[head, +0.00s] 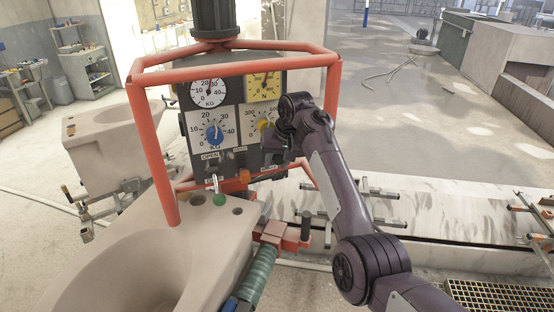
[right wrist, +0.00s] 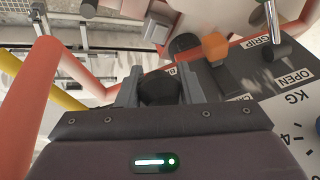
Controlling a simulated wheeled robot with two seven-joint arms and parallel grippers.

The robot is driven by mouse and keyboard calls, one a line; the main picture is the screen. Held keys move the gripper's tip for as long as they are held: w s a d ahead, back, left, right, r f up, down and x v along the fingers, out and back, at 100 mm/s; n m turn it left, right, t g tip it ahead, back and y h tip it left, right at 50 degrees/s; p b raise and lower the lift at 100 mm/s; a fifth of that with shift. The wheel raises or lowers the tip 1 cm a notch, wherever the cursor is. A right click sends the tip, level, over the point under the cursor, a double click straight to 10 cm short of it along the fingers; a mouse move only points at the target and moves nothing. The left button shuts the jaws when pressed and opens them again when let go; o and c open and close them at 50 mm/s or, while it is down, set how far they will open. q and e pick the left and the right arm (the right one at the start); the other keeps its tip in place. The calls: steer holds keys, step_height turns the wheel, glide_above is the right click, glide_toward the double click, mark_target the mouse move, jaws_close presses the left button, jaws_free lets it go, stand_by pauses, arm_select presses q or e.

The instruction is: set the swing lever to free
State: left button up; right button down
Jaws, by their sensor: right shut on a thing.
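The grey control panel (head: 230,120) hangs inside the red tube frame (head: 235,65). My right gripper (head: 274,150) is at the panel's lower right, in front of its face. In the right wrist view, the two grey fingers of my right gripper (right wrist: 159,88) are closed around a black knob (right wrist: 160,92), apparently the swing lever's handle. The lever's setting and most of its label are hidden by the gripper. A separate small lever with a light rod (right wrist: 270,22) stands by the GRIP and OPEN labels. My left gripper is not in view.
An orange button (right wrist: 215,46) and a black knob (right wrist: 185,45) are close to the right gripper. A pale ceramic bowl (head: 130,250) stands below; the frame's right post (head: 332,95) is near my arm.

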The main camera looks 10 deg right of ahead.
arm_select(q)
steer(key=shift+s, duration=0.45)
arm_select(e)
steer(key=shift+r, duration=0.15)
steer(key=c, duration=1)
jaws_free()
steer(key=shift+a, duration=0.1)
